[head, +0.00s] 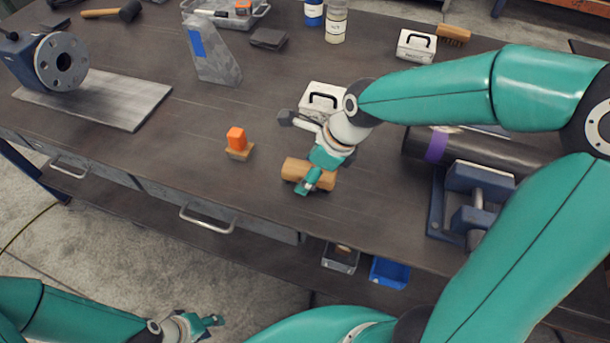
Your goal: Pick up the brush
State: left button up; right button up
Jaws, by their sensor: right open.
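A small brush (453,34) with a wooden back and brown bristles lies at the far right of the table, behind a white case. The right gripper is well in front of and left of the brush. My left gripper (212,321) is low at the bottom left, in front of the table and far from the brush; its jaw opening is unclear.
An orange-topped block (237,142) stands left of my right gripper. A dark pipe (472,150) with a purple band and a blue stand (462,205) are at right. A flange (62,62) is at left.

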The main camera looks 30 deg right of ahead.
jog(key=shift+f, duration=0.2)
dwell(0.4)
jog(key=c, duration=1.3)
jog(key=shift+r, duration=0.1)
jog(key=shift+r, duration=0.75)
notch_tip(320, 180, up, 19)
jog(key=p, duration=0.2)
jog(key=shift+f, duration=0.1)
